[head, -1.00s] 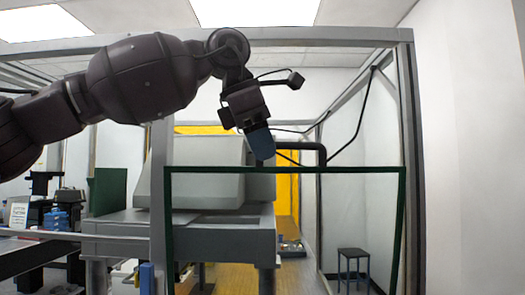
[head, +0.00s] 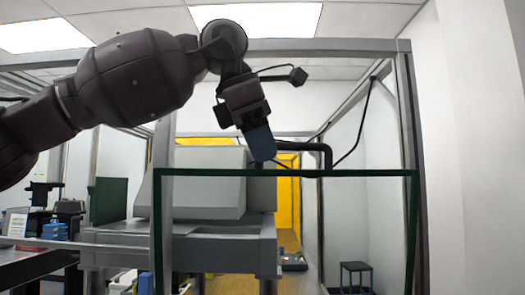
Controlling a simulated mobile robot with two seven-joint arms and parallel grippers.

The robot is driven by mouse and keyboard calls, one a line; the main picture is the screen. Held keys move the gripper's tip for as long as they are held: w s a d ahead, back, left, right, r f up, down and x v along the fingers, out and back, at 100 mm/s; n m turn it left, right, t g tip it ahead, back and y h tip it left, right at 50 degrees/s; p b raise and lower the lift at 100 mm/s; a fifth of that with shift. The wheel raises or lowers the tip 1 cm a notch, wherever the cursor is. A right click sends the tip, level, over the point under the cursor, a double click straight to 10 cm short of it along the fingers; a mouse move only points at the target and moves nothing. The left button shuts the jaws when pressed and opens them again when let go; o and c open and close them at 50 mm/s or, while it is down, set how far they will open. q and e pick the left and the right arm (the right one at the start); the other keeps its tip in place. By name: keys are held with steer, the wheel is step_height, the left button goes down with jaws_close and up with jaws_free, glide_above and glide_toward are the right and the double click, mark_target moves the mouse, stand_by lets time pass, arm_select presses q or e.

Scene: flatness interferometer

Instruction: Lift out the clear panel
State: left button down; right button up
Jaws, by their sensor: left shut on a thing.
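The clear panel (head: 345,173) stands upright in front of me. It is see-through, with a dark green edge along its top and down both sides; its bottom is out of view. My left gripper (head: 263,159) reaches down from above, with blue fingers shut on the panel's top edge near the middle. The fingertips partly hide that spot. My right gripper is not in view.
A grey metal frame (head: 409,110) surrounds the area, with a post and a top beam. Behind the panel is a grey machine on a heavy table (head: 180,247). A stool (head: 356,267) stands at right, and a bench with blue boxes (head: 54,228) at left.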

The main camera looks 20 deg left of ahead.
arm_select(q)
steer(key=shift+s+d+r, duration=0.15)
steer(key=shift+s, duration=0.4)
steer(key=shift+s+d+r, duration=0.15)
steer(key=shift+s, duration=0.4)
